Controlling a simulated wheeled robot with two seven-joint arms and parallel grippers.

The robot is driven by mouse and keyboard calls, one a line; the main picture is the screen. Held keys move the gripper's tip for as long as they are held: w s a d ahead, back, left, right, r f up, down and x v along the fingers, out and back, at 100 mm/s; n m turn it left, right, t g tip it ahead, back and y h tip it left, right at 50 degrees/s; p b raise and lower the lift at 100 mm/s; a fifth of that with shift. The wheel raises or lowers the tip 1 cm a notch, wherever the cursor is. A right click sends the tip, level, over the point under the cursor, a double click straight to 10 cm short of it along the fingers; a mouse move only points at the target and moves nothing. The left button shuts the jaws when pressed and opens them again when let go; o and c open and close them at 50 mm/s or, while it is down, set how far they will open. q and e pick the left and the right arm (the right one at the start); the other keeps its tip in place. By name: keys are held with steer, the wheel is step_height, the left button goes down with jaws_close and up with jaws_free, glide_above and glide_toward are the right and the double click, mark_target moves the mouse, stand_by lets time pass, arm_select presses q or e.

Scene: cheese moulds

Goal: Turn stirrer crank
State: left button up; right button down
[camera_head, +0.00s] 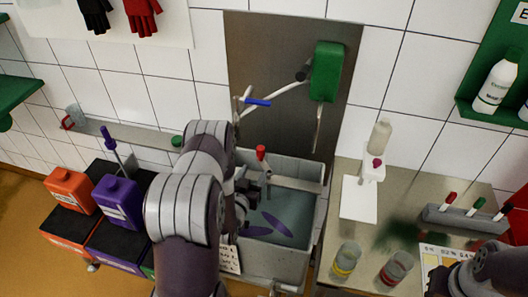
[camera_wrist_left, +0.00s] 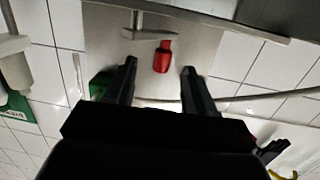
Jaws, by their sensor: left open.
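The stirrer crank's red handle (camera_head: 261,153) stands upright above the grey vat (camera_head: 297,260), which holds dark liquid with purple paddle shapes in it. In the left wrist view the red handle (camera_wrist_left: 162,57) shows between and beyond the fingertips, joined to a grey crank arm (camera_wrist_left: 145,35). My left gripper (camera_head: 243,197) is low at the vat's left side, just below and left of the handle, partly hidden by my own arm. In the wrist view its two black fingers (camera_wrist_left: 158,67) are apart, with nothing clasped. My right arm shows at the lower right; its gripper is unclear.
A blue-handled lever (camera_head: 257,102) and a green box (camera_head: 327,71) are on the metal wall panel above the vat. Orange (camera_head: 70,188) and purple (camera_head: 117,201) canisters stand left. A steel counter at right holds jars (camera_head: 346,260) and a white stand (camera_head: 359,198).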

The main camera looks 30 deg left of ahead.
arm_select(q)
steer(key=w+a+t+p, duration=0.1)
steer(key=w+a+p, duration=0.1)
steer(key=w, duration=0.8)
steer(key=shift+w+a+r+y+p, duration=0.3)
steer(key=shift+w+p, duration=0.1)
steer(key=shift+p, duration=0.15)
jaws_close()
steer(key=shift+w+d+m+h+b, duration=0.25)
steer(key=shift+d+m+h+b, duration=0.15)
steer(key=shift+m+h+b, duration=0.65)
steer(key=shift+w+d+m+h+b, duration=0.3)
steer(key=shift+d+m+h+b, duration=0.3)
steer(key=shift+h, duration=0.8)
steer(key=shift+w+d+m+h+b, duration=0.25)
steer(key=shift+m+h+b, duration=0.4)
steer(key=shift+h+b, duration=0.5)
